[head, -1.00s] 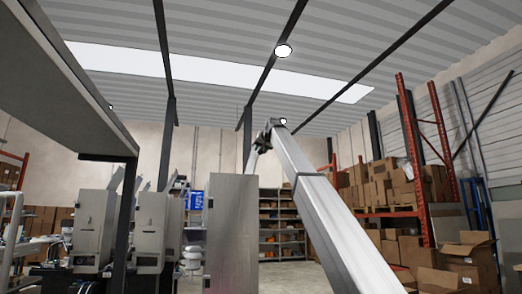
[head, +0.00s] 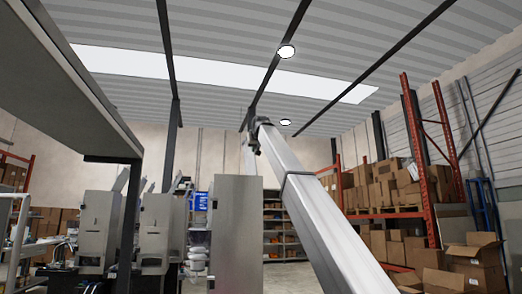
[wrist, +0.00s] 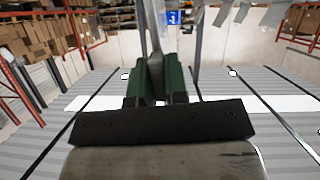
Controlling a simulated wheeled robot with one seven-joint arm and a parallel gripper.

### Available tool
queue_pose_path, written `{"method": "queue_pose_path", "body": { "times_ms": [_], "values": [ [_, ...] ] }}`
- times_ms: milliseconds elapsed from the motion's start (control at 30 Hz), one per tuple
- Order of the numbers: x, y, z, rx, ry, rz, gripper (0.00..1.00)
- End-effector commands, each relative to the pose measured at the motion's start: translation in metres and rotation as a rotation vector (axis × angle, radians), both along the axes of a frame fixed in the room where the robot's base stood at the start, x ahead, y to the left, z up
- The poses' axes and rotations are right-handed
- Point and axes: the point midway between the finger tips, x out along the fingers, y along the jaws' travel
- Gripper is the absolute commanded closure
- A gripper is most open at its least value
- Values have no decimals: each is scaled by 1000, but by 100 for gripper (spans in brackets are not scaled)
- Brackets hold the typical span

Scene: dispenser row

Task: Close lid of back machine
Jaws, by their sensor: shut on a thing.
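In the wrist view, which is upside down, my gripper (wrist: 156,78) has its two green fingers closed around a thin grey panel (wrist: 154,28). The panel looks like a machine lid seen edge-on; its hinge and far end are out of sight. In the head view my arm rises to a bend at the centre, and the gripper is not clearly visible. A row of grey machines shows there: a left one (head: 96,228), a middle one (head: 153,228) and a large right one (head: 236,235). Raised lids stand over the left machine (head: 121,180) and middle machine (head: 143,184).
A grey overhead shelf with a dark post (head: 130,215) stands at the left. Red racking with cardboard boxes (head: 385,185) and open cartons (head: 470,262) fill the right. Floor shows between the machines and the racking.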

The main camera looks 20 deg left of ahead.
Motion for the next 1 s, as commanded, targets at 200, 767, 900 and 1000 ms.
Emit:
{"method": "queue_pose_path", "body": {
  "times_ms": [200,767,900,1000],
  "values": [
    [-17,26,-6,-177,-107,2,100],
    [-49,77,-47,-631,-385,1,100],
    [-55,87,-62,-744,-455,2,100],
    [-59,92,-72,-820,-503,1,100]
  ]
}}
